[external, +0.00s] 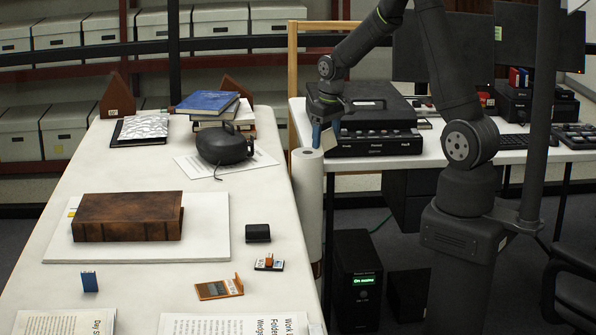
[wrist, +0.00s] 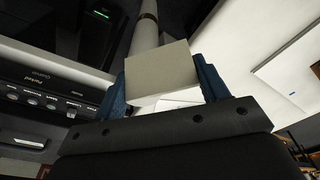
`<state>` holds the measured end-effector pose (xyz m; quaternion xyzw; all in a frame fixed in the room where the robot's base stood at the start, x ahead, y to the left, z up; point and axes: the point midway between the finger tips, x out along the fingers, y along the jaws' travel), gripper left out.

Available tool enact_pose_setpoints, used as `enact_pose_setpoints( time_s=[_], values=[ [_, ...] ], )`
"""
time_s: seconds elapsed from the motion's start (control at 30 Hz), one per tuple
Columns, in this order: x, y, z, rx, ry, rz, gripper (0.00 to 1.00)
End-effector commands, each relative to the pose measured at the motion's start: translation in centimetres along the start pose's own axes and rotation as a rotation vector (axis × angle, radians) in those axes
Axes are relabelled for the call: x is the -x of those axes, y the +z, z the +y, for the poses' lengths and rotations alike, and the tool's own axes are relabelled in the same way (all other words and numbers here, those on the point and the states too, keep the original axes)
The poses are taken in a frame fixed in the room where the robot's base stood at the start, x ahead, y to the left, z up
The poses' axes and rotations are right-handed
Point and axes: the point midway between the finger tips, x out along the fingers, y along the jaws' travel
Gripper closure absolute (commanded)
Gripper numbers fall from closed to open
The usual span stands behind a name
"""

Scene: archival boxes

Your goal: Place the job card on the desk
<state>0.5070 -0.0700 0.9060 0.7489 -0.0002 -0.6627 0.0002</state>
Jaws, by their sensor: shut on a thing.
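My gripper (external: 326,132) has blue fingers and hangs at the left front corner of the black machine, over the gap between the two tables. In the wrist view, my gripper (wrist: 163,82) is shut on a plain pale card (wrist: 159,70), which I take for the job card; no writing shows on it. In the external view the card is small and mostly hidden at the fingers. The desk (external: 432,157) is the white-topped one at the right, with monitors and a keyboard. The card is held in the air, apart from the desk.
The black machine (external: 372,146) fills the desk's left part. A white roll (external: 307,190) stands upright just below my gripper, beside the long white table (external: 262,200). That table holds a brown box on a white board (external: 215,220), books and small items. Bare desk shows in front of the keyboard.

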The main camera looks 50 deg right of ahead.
Motion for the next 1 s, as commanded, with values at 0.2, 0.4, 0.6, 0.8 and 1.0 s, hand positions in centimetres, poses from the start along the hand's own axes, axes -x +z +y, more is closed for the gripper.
enact_pose_setpoints(
  time_s=[0.2, 0.4, 0.6, 0.8, 1.0],
  values=[
    [3.8, -1.1, -0.1, 0.005, -0.001, 0.000, 0.54],
    [3.4, -5.0, -1.0, 0.038, -0.005, -0.001, 0.54],
    [3.1, -9.9, -2.5, 0.082, -0.011, -0.001, 0.54],
    [2.5, -16.3, -5.2, 0.145, -0.020, 0.000, 0.54],
    [1.6, -21.9, -8.6, 0.211, -0.029, -0.001, 0.54]
  ],
)
